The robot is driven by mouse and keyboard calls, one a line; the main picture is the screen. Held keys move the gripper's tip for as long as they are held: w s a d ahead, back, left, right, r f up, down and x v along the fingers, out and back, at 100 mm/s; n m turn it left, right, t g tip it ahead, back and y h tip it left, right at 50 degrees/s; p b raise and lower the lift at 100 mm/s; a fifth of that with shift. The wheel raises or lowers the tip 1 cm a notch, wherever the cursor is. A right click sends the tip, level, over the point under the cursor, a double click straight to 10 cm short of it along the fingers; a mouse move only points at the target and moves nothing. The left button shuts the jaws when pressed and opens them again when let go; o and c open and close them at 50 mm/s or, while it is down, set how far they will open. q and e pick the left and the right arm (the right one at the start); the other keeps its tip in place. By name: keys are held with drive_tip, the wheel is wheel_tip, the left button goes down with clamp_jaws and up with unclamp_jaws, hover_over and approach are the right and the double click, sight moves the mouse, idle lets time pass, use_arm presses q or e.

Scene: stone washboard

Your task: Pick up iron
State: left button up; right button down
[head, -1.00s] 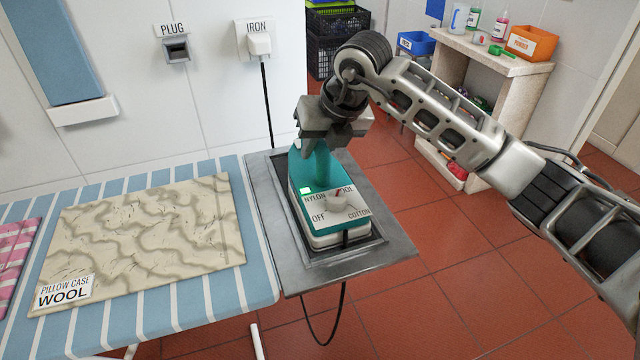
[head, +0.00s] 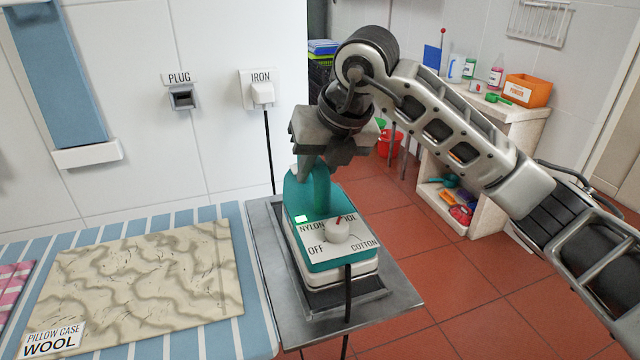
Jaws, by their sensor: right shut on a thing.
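The iron looks roughly level and seems raised a little off the rest. A black cord hangs from its near end. My left gripper is not in view.
A cream pillow case (head: 140,285) labelled WOOL lies on the striped ironing board (head: 245,290). The iron's plug (head: 262,93) is in the wall socket, with its cord running down. A shelf with an orange box (head: 527,90) stands at the back right. Open red floor lies right.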

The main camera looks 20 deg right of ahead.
drive_tip(key=s+a+r+b, duration=0.1)
drive_tip(key=s+a+r, duration=0.4)
drive_tip(key=s, duration=0.4)
drive_tip(key=shift+s+r, duration=0.25)
drive_tip(key=shift+r, duration=0.45)
drive_tip(key=c, duration=1.9)
unclamp_jaws()
drive_tip(key=shift+c, duration=0.9)
